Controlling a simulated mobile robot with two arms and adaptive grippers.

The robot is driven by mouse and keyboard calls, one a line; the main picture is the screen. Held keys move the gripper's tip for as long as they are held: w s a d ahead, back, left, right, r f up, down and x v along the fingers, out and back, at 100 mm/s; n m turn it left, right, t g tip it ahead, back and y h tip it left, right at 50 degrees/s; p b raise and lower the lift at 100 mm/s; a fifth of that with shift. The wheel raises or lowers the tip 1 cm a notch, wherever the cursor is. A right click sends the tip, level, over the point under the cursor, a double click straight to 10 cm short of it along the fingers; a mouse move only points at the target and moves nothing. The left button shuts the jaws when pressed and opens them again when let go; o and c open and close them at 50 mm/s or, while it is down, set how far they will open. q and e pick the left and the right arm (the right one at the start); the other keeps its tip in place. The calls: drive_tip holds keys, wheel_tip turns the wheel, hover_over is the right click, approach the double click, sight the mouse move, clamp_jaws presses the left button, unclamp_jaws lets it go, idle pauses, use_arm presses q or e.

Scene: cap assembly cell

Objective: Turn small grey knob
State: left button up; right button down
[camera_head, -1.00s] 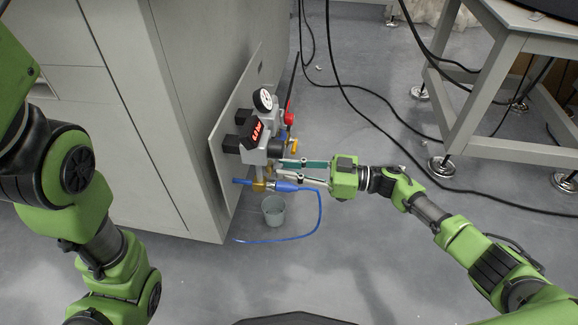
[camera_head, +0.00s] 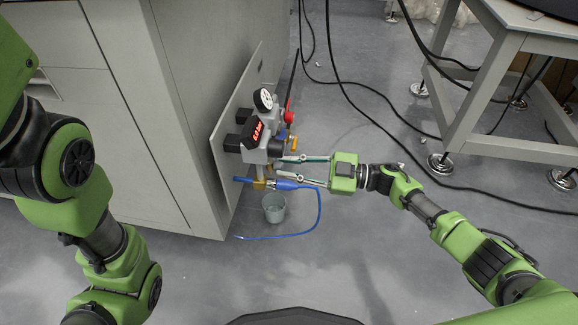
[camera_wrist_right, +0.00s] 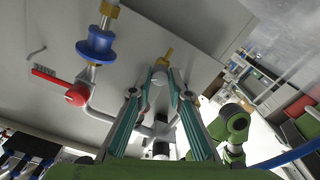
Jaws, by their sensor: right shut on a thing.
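The valve assembly (camera_head: 255,147) is mounted on a grey panel at the side of a cabinet. It carries a round gauge, a red display and several fittings. My right gripper (camera_head: 280,168) reaches it from the right, with its fingers at the front of the assembly. In the right wrist view, the teal-sided fingers (camera_wrist_right: 157,84) stand on either side of a small grey knob (camera_wrist_right: 158,76). They are shut on it, though the exact contact is hard to see. A yellow part shows just beyond the knob. My left arm is at the left; its gripper is out of view.
A blue hose (camera_head: 318,212) loops below the fittings near a small grey bucket (camera_head: 274,207) on the floor. A red knob (camera_head: 290,117) sits higher on the assembly. Black cables cross the floor behind my right arm. A metal table (camera_head: 468,122) stands at the right.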

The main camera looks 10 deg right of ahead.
drive_tip(key=c, duration=1.9)
unclamp_jaws()
drive_tip(key=shift+d, duration=0.1)
drive_tip(key=v, duration=1.2)
